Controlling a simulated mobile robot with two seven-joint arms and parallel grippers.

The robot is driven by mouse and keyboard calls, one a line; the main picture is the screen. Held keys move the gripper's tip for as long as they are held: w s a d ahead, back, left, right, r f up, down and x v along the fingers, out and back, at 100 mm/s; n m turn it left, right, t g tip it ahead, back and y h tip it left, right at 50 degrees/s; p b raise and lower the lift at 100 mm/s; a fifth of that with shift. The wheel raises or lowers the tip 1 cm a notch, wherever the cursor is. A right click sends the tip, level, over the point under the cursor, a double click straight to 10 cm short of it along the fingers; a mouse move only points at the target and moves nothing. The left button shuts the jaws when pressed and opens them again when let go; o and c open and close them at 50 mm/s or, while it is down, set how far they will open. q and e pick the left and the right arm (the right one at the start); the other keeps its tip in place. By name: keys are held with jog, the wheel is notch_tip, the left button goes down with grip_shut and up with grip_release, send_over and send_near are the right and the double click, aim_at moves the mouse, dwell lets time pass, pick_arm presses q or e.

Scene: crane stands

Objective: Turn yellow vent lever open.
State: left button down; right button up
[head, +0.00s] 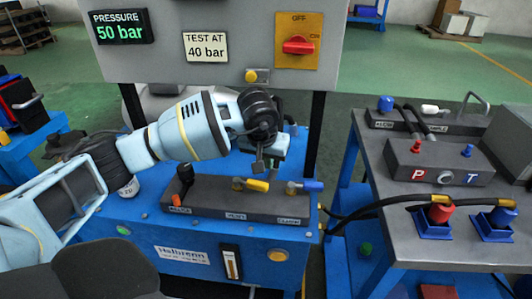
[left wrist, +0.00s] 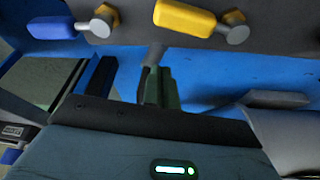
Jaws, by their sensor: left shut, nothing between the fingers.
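The yellow vent lever (head: 256,185) sits on the grey valve block (head: 207,207) on the blue bench, its handle pointing right from its pivot. In the left wrist view the yellow lever (left wrist: 185,17) shows at the top, with its handle pointing left. My left gripper (head: 260,165) is just above and behind the yellow lever in the head view, shut and empty. In the left wrist view its fingers (left wrist: 157,88) are together below the lever in the picture, apart from it. My right gripper is not in view.
The panel above has a pressure display (head: 120,27) reading 50 bar, a "TEST AT 40 bar" sign (head: 205,46) and a red switch (head: 298,45).

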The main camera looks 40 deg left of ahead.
aim_at(250, 185)
pick_arm(q)
jog(key=shift+x, duration=0.8)
jog(key=shift+s+d+r, duration=0.1)
jog(key=shift+s+d, duration=0.15)
jog(key=shift+s, duration=0.4)
jog(key=shift+s+d+r, duration=0.1)
jog(key=shift+s+d, duration=0.1)
jog(key=shift+s, duration=0.45)
jog(key=shift+s+d, duration=0.25)
jog(key=shift+s, duration=0.4)
